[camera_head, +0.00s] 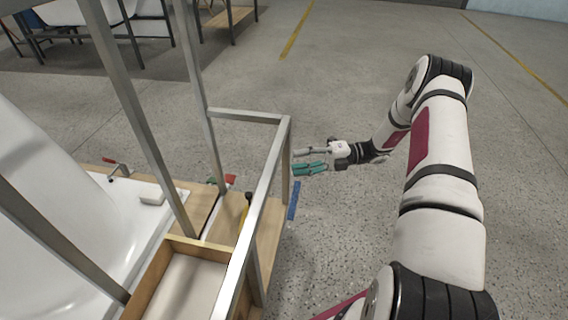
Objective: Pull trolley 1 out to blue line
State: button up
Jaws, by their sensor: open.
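A trolley (248,262) with a metal frame and wooden deck stands at the left; I cannot read a number on it. Its rail (262,195) forms a handle-like end at the right. My gripper (296,160) is open, with grey and teal fingers pointing left toward the trolley's upright post at this end. Whether the fingertips touch the post or are just beside it, I cannot tell. A short blue line (293,201) shows on the floor just right of the trolley, partly hidden behind it.
A white bathtub shell (45,200) and a wooden box (160,285) are on the left. Red-handled clamps (110,162) sit on the wood. Yellow floor lines (297,32) run at the back. The grey floor to the right is clear.

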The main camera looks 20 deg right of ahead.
jog(key=shift+v, duration=1.6)
jog(key=s+a+r+n+g+h, duration=0.3)
jog(key=s+a+r+n, duration=0.15)
jog(key=r+n, duration=0.3)
jog(key=s+a+r+n+g+h, duration=0.2)
jog(key=s+a+r+n+h, duration=0.15)
jog(key=a+r+n, duration=0.35)
jog(key=s+a+r+n+g+h, duration=0.3)
jog(key=s+r+n, duration=0.25)
jog(key=r, duration=0.35)
jog(key=s+r+n+t+h, duration=0.15)
jog(key=s+n+h, duration=0.25)
jog(key=s+n, duration=0.6)
jog(key=s+r+n+t+h, duration=0.1)
jog(key=s+n+t+h, duration=0.25)
jog(key=s+n, duration=0.75)
notch_tip(320, 180, up, 24)
jog(key=s+m+t+p, duration=0.1)
jog(key=m+t+p, duration=0.1)
jog(key=p, duration=1.9)
jog(key=shift+s+f+t+p, duration=0.15)
jog(key=shift+s+t+p, duration=0.2)
jog(key=shift+t, duration=0.05)
